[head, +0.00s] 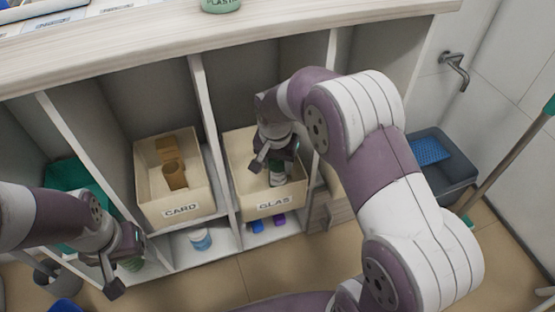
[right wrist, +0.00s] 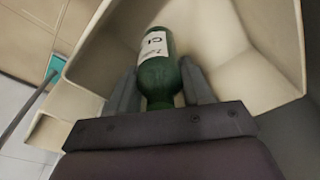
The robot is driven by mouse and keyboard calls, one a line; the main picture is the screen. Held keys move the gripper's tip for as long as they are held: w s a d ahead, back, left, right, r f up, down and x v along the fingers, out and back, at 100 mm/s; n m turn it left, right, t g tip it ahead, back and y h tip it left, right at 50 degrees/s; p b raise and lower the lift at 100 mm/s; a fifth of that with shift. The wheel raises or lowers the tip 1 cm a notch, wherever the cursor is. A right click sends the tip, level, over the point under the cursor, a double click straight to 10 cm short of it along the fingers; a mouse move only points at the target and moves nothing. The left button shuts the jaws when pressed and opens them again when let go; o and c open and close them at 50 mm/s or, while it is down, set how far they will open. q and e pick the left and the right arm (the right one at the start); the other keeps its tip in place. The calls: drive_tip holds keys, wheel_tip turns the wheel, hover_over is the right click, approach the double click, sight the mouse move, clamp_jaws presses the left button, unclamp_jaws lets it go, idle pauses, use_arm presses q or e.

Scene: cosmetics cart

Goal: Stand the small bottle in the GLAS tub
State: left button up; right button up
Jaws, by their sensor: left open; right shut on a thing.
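The small bottle is dark green with a white label; it shows between the fingers in the right wrist view (right wrist: 160,72) and partly in the head view (head: 277,178). My right gripper (head: 275,163) is shut on it, and in the right wrist view the fingers (right wrist: 162,92) sit on either side of it. The bottle is inside the opening of the cream GLAS tub (head: 290,196); whether it touches the floor is unclear. My left gripper (head: 128,272) is open and empty, low at the left, apart from the tubs.
A cream CARD tub (head: 178,213) holding brown cardboard pieces stands to the left, past a divider. A white jar (head: 200,239) and blue and purple items (head: 268,223) lie below. A grey bin (head: 440,172) stands right. The counter edge (head: 180,55) overhangs the compartments.

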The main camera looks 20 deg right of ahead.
drive_tip(key=shift+f, duration=0.3)
drive_tip(key=o, duration=0.9)
drive_tip(key=shift+r, duration=0.45)
drive_tip(key=r+p, duration=0.1)
drive_tip(key=r, duration=0.1)
drive_tip(key=r+p, duration=0.1)
drive_tip(key=r, duration=0.1)
drive_tip(key=r+p, duration=0.2)
drive_tip(key=r, duration=0.1)
drive_tip(key=shift+s+a+r, duration=0.1)
drive_tip(key=shift+s+a, duration=0.15)
drive_tip(key=shift+s, duration=0.1)
drive_tip(key=shift+s+r, duration=0.15)
drive_tip(key=shift+r, duration=0.15)
drive_tip(key=s+n, duration=0.2)
drive_tip(key=s, duration=0.3)
drive_tip(key=s+d+n, duration=0.1)
drive_tip(key=s+n, duration=0.1)
drive_tip(key=s, duration=0.3)
drive_tip(key=s+d+n, duration=0.1)
drive_tip(key=s+n, duration=0.2)
drive_tip(key=s, duration=0.2)
drive_tip(key=shift+s+y, duration=0.1)
drive_tip(key=shift+y, duration=0.3)
